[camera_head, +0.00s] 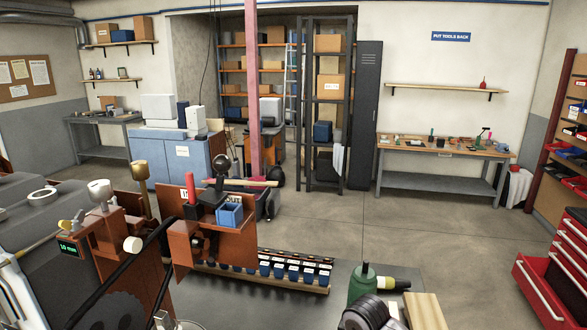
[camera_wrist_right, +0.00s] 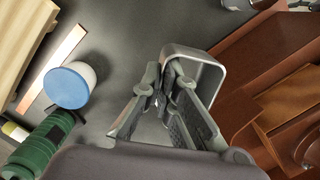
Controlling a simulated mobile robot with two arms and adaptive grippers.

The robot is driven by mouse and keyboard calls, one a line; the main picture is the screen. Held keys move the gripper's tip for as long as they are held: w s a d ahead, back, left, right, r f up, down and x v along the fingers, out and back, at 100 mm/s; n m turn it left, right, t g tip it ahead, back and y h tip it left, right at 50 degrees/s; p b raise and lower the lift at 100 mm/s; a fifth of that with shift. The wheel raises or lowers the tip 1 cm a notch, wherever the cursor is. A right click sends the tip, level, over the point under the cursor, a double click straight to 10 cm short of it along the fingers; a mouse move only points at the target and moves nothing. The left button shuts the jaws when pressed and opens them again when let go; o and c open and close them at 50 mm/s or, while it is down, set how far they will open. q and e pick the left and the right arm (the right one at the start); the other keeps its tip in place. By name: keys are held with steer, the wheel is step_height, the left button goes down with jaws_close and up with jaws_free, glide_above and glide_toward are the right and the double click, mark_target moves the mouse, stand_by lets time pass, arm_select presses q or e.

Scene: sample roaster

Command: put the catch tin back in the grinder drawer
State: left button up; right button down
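The catch tin (camera_wrist_right: 205,58) is a grey metal box with rounded corners and an open top, in the middle of the right wrist view. My right gripper (camera_wrist_right: 162,82) has its fingertips close together at the tin's left wall. One finger reaches inside the rim and the other lies outside, so it looks shut on that wall. A red-brown body with a wooden part (camera_wrist_right: 285,95) lies right of the tin; I cannot tell if it is the grinder or its drawer. In the head view my right wrist shows at the bottom, with its fingertips and the tin hidden. My left gripper is not in view.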

steer(key=s+r+b, duration=0.1)
steer(key=s+r+m+b, duration=0.1)
steer(key=r+b, duration=0.1)
steer(key=shift+s+d, duration=0.15)
arm_select(q)
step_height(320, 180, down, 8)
steer(key=b, duration=0.4)
arm_select(e)
steer(key=s+d+r+m, duration=0.2)
steer(key=s+d+m, duration=0.1)
steer(key=s, duration=0.5)
steer(key=shift+s+d+r+m+y, duration=0.2)
steer(key=shift+d+r+m+y, duration=0.15)
steer(key=shift+d, duration=0.45)
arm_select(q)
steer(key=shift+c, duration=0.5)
